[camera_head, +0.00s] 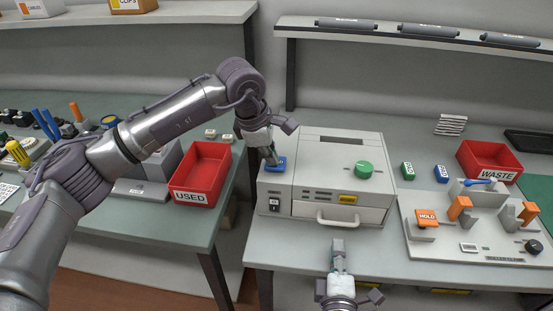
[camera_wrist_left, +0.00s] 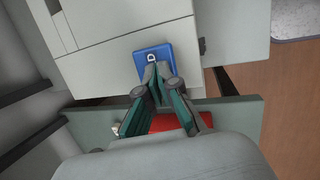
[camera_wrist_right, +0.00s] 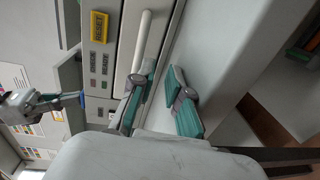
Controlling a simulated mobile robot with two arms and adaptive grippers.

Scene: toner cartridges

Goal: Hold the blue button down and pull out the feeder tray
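The printer (camera_head: 350,150) stands on the right-hand table. Its blue button (camera_head: 281,164) is on the left of the top face and also shows in the left wrist view (camera_wrist_left: 152,55). My left gripper (camera_head: 271,160) has its fingertips together on or just above the button; contact is not certain. The feeder tray (camera_head: 315,208) is the front panel with a light handle (camera_head: 345,220); it looks flush with the body. My right gripper (camera_head: 338,243) is in front of the handle. In the right wrist view its fingers are apart and empty, near the handle's end (camera_wrist_right: 142,40).
A green knob (camera_head: 363,169) sits on the printer top. A red USED bin (camera_head: 203,172) is on the left table, and a red WASTE bin (camera_head: 490,160) is at the right. A grey fixture with an orange HOLD block (camera_head: 426,217) lies right of the printer.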

